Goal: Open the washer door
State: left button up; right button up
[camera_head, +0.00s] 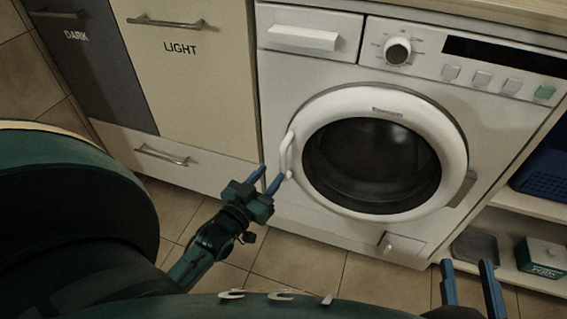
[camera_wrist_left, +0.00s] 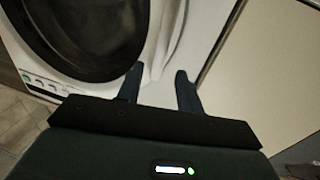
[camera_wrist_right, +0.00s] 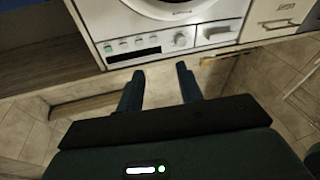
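The white washer (camera_head: 340,228) has a round door (camera_head: 455,140) with a dark glass window, and the door looks shut. A white curved handle (camera_head: 287,152) is on the door's left edge. My left gripper (camera_head: 268,176) is open and empty, with its fingertips just below and left of the handle's lower end. In the left wrist view, the door (camera_wrist_left: 75,40) lies ahead of the open fingers (camera_wrist_left: 160,75); whether a finger touches the handle is not clear. My right gripper (camera_head: 468,267) is open and empty at the bottom right, away from the door.
Cabinet fronts marked DARK (camera_head: 85,60) and LIGHT (camera_head: 185,80) stand left of the washer, above a low drawer (camera_head: 165,158). Right of it are shelves with a blue basket (camera_head: 545,170) and a green box (camera_head: 541,258). Tiled floor (camera_head: 300,262) is free in front.

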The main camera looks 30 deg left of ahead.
aim_at(281, 162)
pick_arm(q)
jog(key=w+b, duration=0.2)
jog(key=w, duration=0.5)
jog(key=shift+a, duration=0.15)
jog(key=shift+c, duration=0.6)
grip_shut()
